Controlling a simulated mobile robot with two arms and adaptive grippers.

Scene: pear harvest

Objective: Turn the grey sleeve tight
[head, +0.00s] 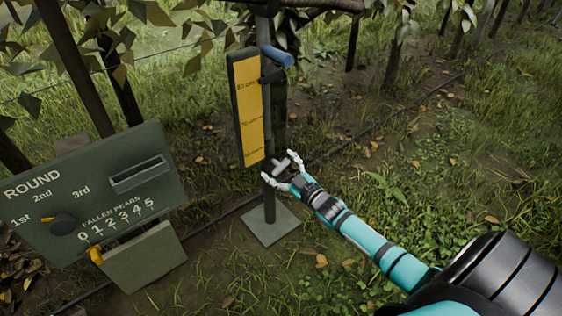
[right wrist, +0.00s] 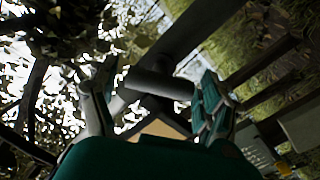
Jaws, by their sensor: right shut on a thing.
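The grey sleeve (head: 280,165) is a short light grey piece low on the post, beside the bottom of the yellow panel. My right gripper (head: 277,168) is at it, with its white fingers on either side, shut on it. In the right wrist view the sleeve (right wrist: 160,86) lies crosswise between the two fingers of my right gripper (right wrist: 153,95). The exact finger contact is hard to see there. My left gripper is not in view.
The yellow panel (head: 247,105) and a blue handle (head: 277,56) are on the post above the sleeve. The post stands on a square base plate (head: 270,226). A green board (head: 100,185) marked ROUND and FALLEN PEARS stands to the left. Grass lies around.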

